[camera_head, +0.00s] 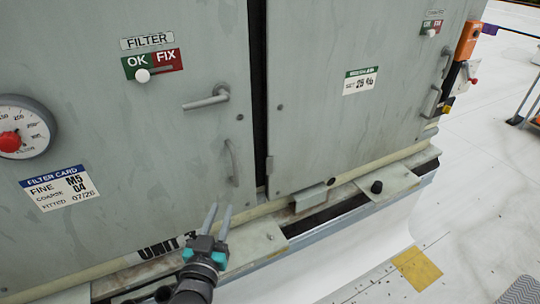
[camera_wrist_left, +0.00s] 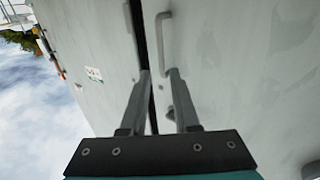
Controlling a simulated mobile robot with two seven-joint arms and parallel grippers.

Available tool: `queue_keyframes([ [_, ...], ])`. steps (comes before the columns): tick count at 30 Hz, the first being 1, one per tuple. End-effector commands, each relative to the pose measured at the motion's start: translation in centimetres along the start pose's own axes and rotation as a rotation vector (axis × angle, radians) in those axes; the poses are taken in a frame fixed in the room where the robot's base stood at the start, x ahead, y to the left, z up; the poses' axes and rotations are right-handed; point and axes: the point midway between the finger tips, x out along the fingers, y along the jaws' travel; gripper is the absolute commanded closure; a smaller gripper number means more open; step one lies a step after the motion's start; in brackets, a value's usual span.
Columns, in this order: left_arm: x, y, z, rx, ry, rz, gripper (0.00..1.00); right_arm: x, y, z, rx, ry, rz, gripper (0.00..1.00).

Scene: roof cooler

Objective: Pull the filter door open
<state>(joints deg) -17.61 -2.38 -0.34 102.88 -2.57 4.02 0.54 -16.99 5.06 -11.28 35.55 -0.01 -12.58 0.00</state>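The filter door (camera_head: 100,100) is the grey panel on the left in the head view, under a FILTER label (camera_head: 147,41). It looks shut, with a dark gap along its right edge. A lever handle (camera_head: 207,99) sticks out sideways near that edge, and a curved upright grab handle (camera_head: 233,162) sits below it. My left gripper (camera_head: 220,207) is open and empty, just below the grab handle in the picture. In the left wrist view, the grab handle (camera_wrist_left: 163,45) appears beyond the spread fingers of my left gripper (camera_wrist_left: 158,72), apart from them. My right gripper is not in view.
A second grey door (camera_head: 340,100) stands right of the gap. A round gauge (camera_head: 20,128) is at far left. White floor (camera_head: 480,200) lies open at right.

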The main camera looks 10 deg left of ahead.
Motion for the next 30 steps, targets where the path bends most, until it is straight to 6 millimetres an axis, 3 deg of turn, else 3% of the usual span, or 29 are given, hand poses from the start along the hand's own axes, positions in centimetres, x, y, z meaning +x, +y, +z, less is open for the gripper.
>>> queue_keyframes([
  [8, 2.1, -0.1, -0.7, 0.0, 0.016, -0.003, 0.7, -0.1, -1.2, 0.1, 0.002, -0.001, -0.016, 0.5],
  [30, 13.2, -0.1, -0.8, 0.001, 0.014, -0.002, 0.7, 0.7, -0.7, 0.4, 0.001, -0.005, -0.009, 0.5],
])
